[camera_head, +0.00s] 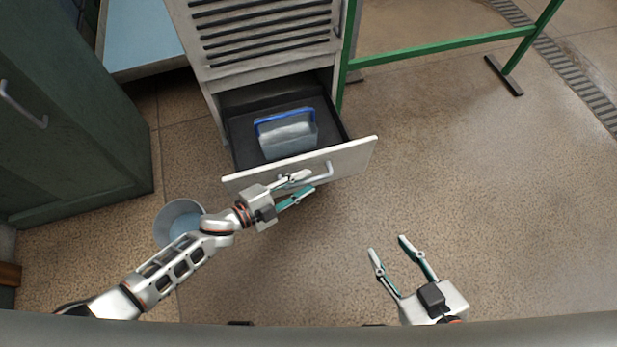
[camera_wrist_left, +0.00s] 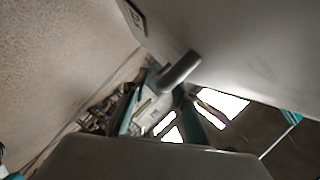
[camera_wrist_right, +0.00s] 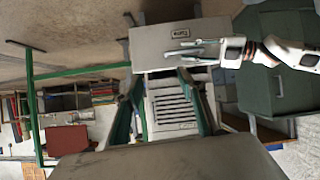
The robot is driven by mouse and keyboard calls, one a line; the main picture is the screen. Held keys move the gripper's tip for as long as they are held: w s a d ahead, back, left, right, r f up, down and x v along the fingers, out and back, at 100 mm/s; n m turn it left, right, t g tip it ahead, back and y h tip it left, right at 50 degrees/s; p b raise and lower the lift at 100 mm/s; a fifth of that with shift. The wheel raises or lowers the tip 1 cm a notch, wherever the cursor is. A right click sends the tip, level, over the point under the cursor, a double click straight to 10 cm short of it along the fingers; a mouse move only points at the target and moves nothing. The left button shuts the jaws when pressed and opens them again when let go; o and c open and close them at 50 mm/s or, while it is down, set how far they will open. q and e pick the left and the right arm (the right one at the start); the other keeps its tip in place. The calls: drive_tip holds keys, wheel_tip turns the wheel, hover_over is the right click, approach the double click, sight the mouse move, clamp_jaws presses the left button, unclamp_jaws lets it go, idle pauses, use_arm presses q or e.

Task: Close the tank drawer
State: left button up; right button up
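The drawer (camera_head: 352,158) at the bottom of a grey louvred cabinet is pulled open. A clear tank (camera_head: 288,143) with a blue handle sits inside it. The drawer's front carries a grey bar handle (camera_head: 318,174). My left gripper (camera_head: 308,182) is at this handle, its fingers parted. In the left wrist view the handle (camera_wrist_left: 181,72) shows near and between the fingertips; contact cannot be told. My right gripper (camera_head: 389,244) is open and empty over the floor, right of and in front of the drawer. The drawer front also shows in the right wrist view (camera_wrist_right: 150,42).
A metal bucket (camera_head: 166,224) stands on the floor left of the drawer, partly behind my left arm. A dark green cabinet (camera_head: 70,120) stands at the left. A green metal frame (camera_head: 440,46) is at the back right. The floor at right is clear.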

use_arm(q)
drive_tip(key=shift+x, duration=0.85)
drive_tip(key=shift+w+d, duration=0.1)
drive_tip(key=shift+d, duration=0.1)
use_arm(e)
drive_tip(key=shift+w+a+r, duration=0.35)
drive_tip(key=shift+r, duration=0.3)
use_arm(q)
clamp_jaws()
use_arm(e)
drive_tip(key=shift+f, duration=0.15)
